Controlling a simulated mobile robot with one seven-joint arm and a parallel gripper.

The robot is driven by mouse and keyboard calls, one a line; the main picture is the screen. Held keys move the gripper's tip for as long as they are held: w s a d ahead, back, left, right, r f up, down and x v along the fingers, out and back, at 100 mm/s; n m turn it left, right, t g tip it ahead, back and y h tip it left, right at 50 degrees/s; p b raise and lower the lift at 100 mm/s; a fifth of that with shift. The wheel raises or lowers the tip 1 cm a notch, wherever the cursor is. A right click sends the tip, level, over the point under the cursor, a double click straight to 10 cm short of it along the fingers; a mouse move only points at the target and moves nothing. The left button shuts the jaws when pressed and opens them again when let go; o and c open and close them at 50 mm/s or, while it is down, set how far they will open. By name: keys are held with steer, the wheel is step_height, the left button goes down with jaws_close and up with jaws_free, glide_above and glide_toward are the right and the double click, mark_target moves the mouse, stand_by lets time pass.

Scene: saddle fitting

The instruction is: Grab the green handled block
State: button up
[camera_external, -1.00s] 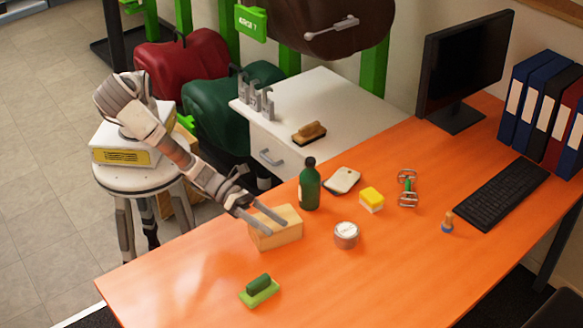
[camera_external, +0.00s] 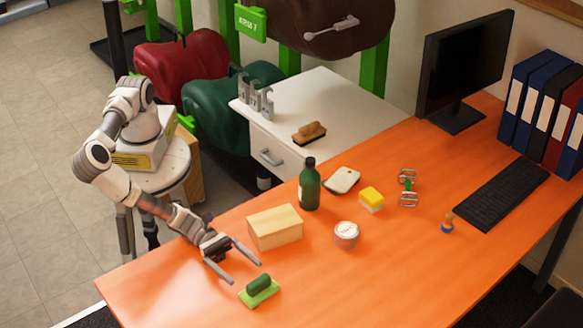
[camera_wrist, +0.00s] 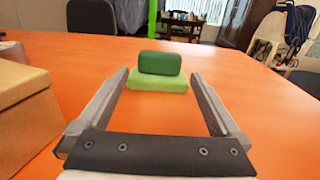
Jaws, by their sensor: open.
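The green handled block (camera_external: 259,290) has a light green base and a darker green grip on top. It lies flat on the orange table near its front left part. My gripper (camera_external: 247,273) is open and empty, low over the table and just left of and behind the block in the external view. In the wrist view the block (camera_wrist: 159,72) sits straight ahead, centred between the two fingers (camera_wrist: 163,80) and a little beyond their tips. Nothing hides it there.
A wooden box (camera_external: 275,228) stands close behind my gripper; it also shows at the left of the wrist view (camera_wrist: 25,115). A round tin (camera_external: 346,234), a green bottle (camera_external: 309,186) and a yellow sponge (camera_external: 371,199) stand farther right. The table around the block is clear.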

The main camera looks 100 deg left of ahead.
mark_target(257, 283)
steer(key=shift+x, duration=3.5)
steer(key=c, duration=1.1)
